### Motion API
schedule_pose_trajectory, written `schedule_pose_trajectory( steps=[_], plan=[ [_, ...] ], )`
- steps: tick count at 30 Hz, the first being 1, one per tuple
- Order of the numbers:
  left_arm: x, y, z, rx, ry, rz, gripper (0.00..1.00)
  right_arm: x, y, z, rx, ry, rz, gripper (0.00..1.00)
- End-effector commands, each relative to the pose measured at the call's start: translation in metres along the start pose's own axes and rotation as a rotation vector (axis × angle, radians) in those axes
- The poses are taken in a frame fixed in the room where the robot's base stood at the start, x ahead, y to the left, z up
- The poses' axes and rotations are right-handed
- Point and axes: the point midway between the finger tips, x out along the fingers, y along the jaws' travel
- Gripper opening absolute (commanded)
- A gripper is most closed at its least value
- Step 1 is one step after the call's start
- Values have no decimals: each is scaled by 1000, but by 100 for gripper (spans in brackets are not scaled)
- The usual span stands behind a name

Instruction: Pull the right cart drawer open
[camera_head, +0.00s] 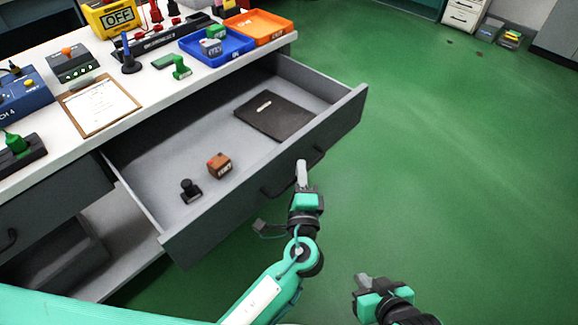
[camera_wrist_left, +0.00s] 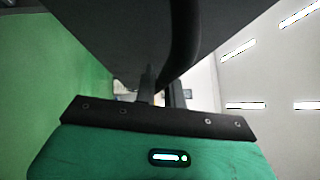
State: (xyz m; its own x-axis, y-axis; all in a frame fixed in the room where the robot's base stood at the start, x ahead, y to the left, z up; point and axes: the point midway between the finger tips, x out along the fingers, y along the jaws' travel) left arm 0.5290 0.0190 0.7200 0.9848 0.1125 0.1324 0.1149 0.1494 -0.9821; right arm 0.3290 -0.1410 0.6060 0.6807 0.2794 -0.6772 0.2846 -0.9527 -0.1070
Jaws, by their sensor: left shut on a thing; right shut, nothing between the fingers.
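The right cart drawer (camera_head: 345,125) stands pulled out from under the white bench top, its dark front facing the lower right. Its dark bar handle (camera_head: 270,192) runs along that front. My left gripper (camera_head: 301,172) is at the handle and shut on it. In the left wrist view the fingers (camera_wrist_left: 158,92) meet the curved dark handle (camera_wrist_left: 183,45) below the drawer front (camera_wrist_left: 110,30). My right gripper (camera_head: 362,283) is shut and empty, apart from the drawer, low over the floor.
Inside the drawer lie a dark flat folder (camera_head: 273,116), an orange-brown block (camera_head: 219,165) and a black stamp-like piece (camera_head: 190,190). The bench top holds a clipboard (camera_head: 98,104), a blue tray (camera_head: 245,46) and an orange tray (camera_head: 282,37). The green floor (camera_head: 460,180) at right is clear.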

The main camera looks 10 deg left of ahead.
Motion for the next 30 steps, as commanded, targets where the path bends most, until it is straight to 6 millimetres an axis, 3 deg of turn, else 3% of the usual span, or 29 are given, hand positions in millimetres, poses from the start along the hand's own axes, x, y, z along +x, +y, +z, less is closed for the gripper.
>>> schedule_pose_trajectory(
  steps=[15, 16, 18, 30],
  plan=[
    [-5, 0, -5, 1, 0, 2, 0, 2, -3, -2, 0, 24, -8, 0],
    [-5, 0, -5, 1, 0, 2, 17, 2, -3, -2, 0, 24, -8, 0],
    [-5, 0, -5, 1, 0, 2, 30, 2, -3, -2, 0, 23, -8, 0],
    [-12, 0, -4, 1, 0, 2, 32, 2, -3, -2, 0, 25, -8, 0]
  ],
)
